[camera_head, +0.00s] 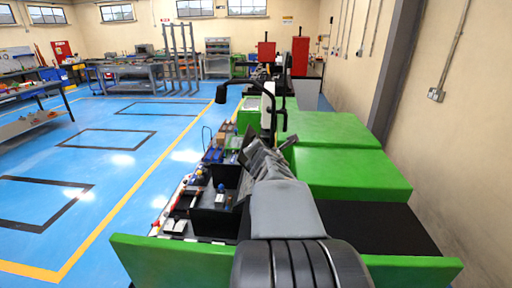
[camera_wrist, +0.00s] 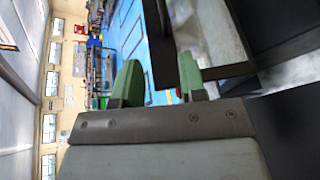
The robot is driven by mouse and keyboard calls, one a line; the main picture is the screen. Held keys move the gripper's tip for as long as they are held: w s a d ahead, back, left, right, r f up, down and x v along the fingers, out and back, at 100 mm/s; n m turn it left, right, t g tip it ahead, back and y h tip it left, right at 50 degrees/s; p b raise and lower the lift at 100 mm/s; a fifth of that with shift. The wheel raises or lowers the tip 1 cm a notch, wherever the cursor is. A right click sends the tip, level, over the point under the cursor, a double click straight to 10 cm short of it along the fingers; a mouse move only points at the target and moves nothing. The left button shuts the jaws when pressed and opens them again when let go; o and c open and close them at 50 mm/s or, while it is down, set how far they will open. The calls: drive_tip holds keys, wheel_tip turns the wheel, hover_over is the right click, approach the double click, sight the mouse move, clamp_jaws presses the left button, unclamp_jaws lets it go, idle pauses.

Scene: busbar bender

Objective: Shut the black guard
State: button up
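A black-framed guard with a see-through pane (camera_wrist: 207,32) fills the upper middle of the wrist view, tilted. My gripper (camera_wrist: 158,82) shows there with two green fingers spread apart. A corner of the black frame lies in front of the fingers, with its lower edge by the right finger; I cannot tell whether they touch. Nothing is seen gripped. In the head view my grey arm reaches forward over the green machine (camera_head: 345,172), and dark slanted panels (camera_head: 249,150) show by its far end. I cannot tell which of these is the guard, and my fingertips are hidden.
A black open box (camera_head: 215,213) and small parts stand along the machine's left side. A black lamp-like arm (camera_head: 222,93) rises beyond. A beige wall (camera_head: 440,150) closes the right. The blue floor (camera_head: 125,185) at the left is clear.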

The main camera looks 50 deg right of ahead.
drive_tip(key=shift+n, duration=0.9)
drive_tip(key=x, duration=0.4)
drive_tip(key=b+x, duration=0.1)
drive_tip(key=x, duration=0.4)
drive_tip(key=d+x, duration=0.1)
drive_tip(key=x, duration=0.4)
drive_tip(key=shift+s+d+b, duration=0.15)
drive_tip(key=shift+b, duration=0.25)
clamp_jaws()
